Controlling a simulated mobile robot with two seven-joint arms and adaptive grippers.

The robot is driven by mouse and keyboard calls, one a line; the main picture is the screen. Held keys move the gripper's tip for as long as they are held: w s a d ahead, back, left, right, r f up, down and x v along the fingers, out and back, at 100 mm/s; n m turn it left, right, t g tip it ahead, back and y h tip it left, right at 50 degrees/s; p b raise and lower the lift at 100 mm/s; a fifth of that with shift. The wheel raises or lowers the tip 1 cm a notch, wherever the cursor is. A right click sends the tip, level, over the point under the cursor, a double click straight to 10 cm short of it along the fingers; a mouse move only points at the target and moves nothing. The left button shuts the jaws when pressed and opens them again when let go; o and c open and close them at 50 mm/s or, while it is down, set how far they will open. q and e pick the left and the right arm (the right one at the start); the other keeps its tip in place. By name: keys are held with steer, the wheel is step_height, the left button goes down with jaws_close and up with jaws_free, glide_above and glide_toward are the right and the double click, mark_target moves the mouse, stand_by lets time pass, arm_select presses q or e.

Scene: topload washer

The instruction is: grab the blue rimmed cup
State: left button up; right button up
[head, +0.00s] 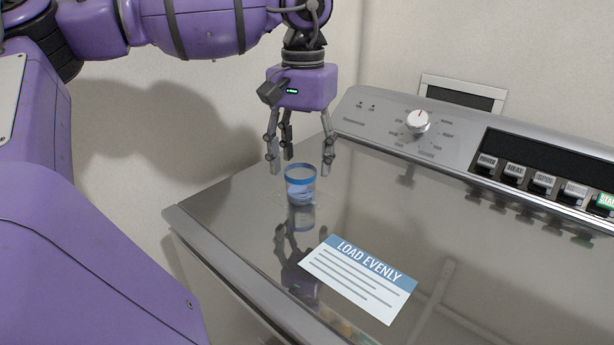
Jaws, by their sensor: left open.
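A small clear cup with a blue rim (300,187) stands upright on the washer's glossy lid (240,222), near its back left corner. Its reflection shows below it on the lid. My left gripper (299,168) points straight down over the cup with its fingers spread open. The fingertips are around or just above the level of the cup's rim; I cannot tell whether any finger touches it. Nothing is held. My right gripper is not in the head view.
A control panel with a white knob (417,121) and several buttons (543,183) rises behind the lid. A "LOAD EVENLY" label (358,278) lies flat in front of the cup. The rest of the lid is clear. A wall stands behind and left.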

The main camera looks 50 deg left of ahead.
mark_target(303, 183)
arm_select(q)
steer(key=shift+s+f, duration=0.15)
steer(key=shift+f, duration=0.25)
step_height(303, 183, down, 5)
steer(key=shift+r, duration=0.15)
steer(key=c, duration=1.2)
steer(key=shift+r, duration=0.15)
